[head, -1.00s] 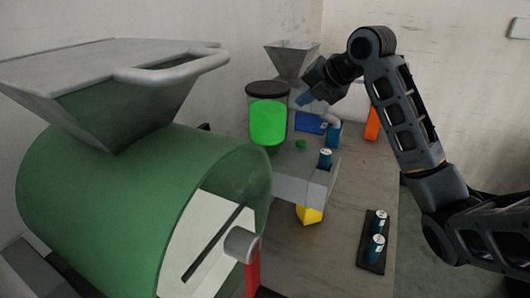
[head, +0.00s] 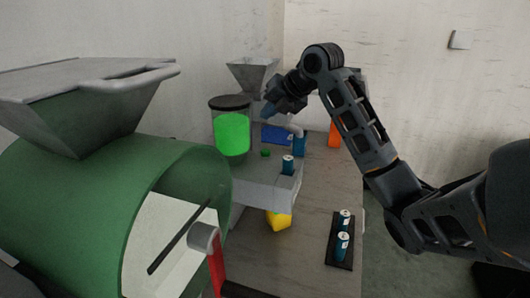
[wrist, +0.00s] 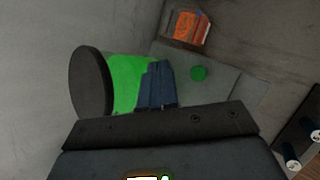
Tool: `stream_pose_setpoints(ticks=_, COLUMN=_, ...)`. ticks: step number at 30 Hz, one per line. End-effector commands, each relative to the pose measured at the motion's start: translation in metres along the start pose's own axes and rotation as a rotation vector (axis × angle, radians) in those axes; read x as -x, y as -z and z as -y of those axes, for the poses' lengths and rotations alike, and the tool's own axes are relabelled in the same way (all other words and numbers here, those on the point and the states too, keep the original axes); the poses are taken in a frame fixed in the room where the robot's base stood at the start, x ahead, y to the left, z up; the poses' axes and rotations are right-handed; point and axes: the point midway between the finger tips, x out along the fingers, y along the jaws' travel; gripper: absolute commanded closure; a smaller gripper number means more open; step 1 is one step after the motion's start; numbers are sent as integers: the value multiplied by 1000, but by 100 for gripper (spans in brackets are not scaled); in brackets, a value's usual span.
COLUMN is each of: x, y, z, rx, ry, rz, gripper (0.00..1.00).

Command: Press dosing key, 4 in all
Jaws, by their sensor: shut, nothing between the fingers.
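The small round green key (head: 265,153) sits on the flat grey top of the dosing machine (head: 260,189). In the wrist view the green key (wrist: 198,73) shows clear, just right of my fingertips. My gripper (head: 267,111) has blue fingers, shut with nothing between them, and is raised above the key, apart from it. In the wrist view the closed fingers (wrist: 157,84) overlap the clear container with bright green content (wrist: 126,80). That container (head: 232,133) has a dark lid and stands left of the key.
A blue-and-white can (head: 287,165) stands on the machine's front ledge. A black tray (head: 335,258) with two similar cans lies at the right on the table. A yellow part (head: 278,221) is below the ledge. A large green drum machine (head: 90,205) fills the left. An orange object (head: 334,135) stands behind.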

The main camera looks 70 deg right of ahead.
Motion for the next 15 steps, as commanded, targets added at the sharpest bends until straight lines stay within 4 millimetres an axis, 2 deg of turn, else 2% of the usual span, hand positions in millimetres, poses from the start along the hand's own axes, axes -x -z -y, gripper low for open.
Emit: stream_pose_setpoints(ticks=15, x=-48, y=36, z=35, rx=0, ry=0, rz=-1, gripper=100)
